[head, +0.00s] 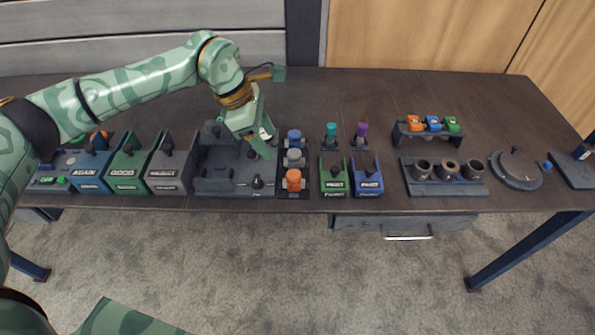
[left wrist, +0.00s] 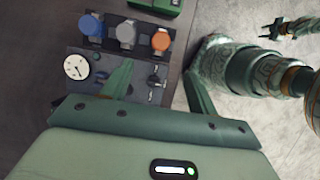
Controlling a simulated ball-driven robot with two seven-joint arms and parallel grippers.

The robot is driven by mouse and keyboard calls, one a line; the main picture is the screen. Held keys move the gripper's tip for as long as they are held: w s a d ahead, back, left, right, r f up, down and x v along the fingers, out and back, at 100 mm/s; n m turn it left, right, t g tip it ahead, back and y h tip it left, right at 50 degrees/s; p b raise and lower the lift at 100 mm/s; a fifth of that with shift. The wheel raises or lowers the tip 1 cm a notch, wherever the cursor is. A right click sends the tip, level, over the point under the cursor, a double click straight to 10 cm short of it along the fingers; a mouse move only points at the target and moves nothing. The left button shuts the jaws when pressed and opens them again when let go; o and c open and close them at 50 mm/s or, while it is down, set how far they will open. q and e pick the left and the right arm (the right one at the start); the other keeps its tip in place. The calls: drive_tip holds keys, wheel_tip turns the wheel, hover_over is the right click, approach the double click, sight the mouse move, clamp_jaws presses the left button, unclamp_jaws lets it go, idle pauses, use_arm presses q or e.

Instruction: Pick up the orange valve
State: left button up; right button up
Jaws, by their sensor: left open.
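The orange valve (head: 294,180) is the nearest of three valves in a column on the dark panel, close to the table's front edge. In the left wrist view the orange valve (left wrist: 161,40) is at the right end of the row, beyond the fingers. My left gripper (head: 262,143) is open and empty, above the panel and behind and left of the orange valve, apart from it. In the left wrist view its two fingers (left wrist: 158,72) are spread. A small dark forked end at that view's upper right may be my right gripper; its state is unclear.
A grey valve (head: 294,158) and a blue valve (head: 294,138) stand behind the orange one. A gauge (left wrist: 76,66) and small controls share the panel. Green (head: 334,180) and blue (head: 367,180) boxes are close on the right. Labelled bins (head: 126,170) stand left. The table's back is clear.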

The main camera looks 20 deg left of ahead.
use_arm(q)
drive_tip(key=b, duration=0.1)
hover_over(292, 174)
drive_tip(key=s+a, duration=0.1)
drive_tip(key=a, duration=0.2)
wheel_tip(292, 174, down, 6)
drive_tip(key=x, duration=0.2)
drive_tip(key=shift+w+d+f, duration=0.15)
drive_tip(key=shift+d+f, duration=0.1)
drive_tip(key=shift+d+f+b, duration=0.2)
drive_tip(key=shift+f+b, duration=0.15)
drive_tip(key=shift+f, duration=0.05)
drive_tip(key=b+x, duration=0.1)
drive_tip(key=x, duration=0.4)
drive_tip(key=shift+w, duration=0.15)
drive_tip(key=shift+r, duration=0.15)
drive_tip(key=shift+c, duration=0.9)
drive_tip(key=c, duration=1)
use_arm(e)
drive_tip(key=s+f, duration=0.2)
drive_tip(key=f, duration=0.1)
drive_tip(key=shift+s+d, duration=0.1)
drive_tip(key=shift+d, duration=0.1)
